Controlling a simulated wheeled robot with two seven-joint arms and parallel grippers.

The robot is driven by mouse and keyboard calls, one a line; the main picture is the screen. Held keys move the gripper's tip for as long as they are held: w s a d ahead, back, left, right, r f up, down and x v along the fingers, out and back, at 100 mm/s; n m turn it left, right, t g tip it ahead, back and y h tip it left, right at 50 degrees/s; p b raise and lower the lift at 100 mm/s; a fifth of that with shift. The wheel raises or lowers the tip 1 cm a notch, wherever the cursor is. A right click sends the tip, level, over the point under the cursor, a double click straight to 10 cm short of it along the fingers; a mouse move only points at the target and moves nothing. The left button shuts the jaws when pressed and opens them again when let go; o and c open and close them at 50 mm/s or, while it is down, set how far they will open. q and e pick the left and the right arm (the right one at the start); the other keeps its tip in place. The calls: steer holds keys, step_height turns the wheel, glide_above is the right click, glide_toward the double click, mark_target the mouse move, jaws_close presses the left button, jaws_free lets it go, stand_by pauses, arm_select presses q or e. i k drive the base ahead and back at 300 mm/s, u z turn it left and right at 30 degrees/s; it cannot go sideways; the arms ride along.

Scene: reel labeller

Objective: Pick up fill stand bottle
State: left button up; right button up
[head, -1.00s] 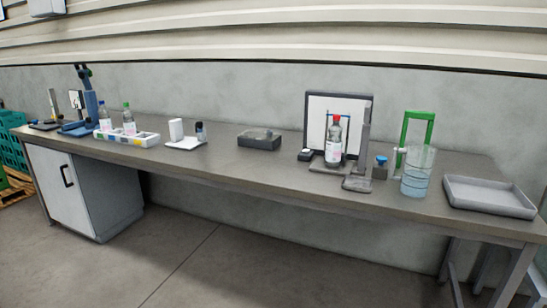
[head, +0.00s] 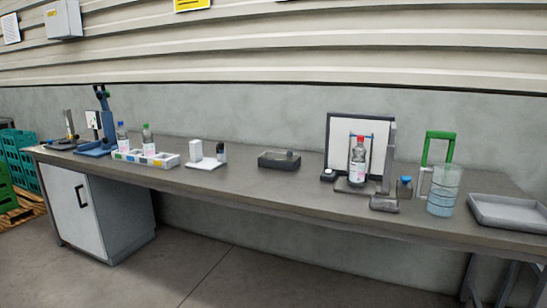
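A clear bottle with a red cap and a pale label (head: 358,164) stands upright on a grey stand (head: 352,187) toward the right of the bench. A thin blue-topped frame is around or just behind it, and a white panel with a dark border (head: 338,138) stands behind. A grey upright post (head: 387,158) is just right of the bottle. Two more labelled bottles, one blue-capped (head: 123,138) and one green-capped (head: 148,141), stand in a white rack at the left. Neither of my grippers shows in the head view.
The long grey bench (head: 255,189) runs along the wall. A water-filled jug (head: 443,192) with a green frame (head: 438,136) and a grey tray (head: 508,213) are at its right. A dark box (head: 279,160) is mid-bench. A white cabinet (head: 82,208) is below left. The floor in front is clear.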

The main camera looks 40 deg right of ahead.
mark_target(358, 161)
steer(key=u, duration=0.3)
steer(key=i, duration=1.9)
steer(key=z, duration=1.25)
steer(key=i, duration=0.9)
steer(key=z, duration=1.05)
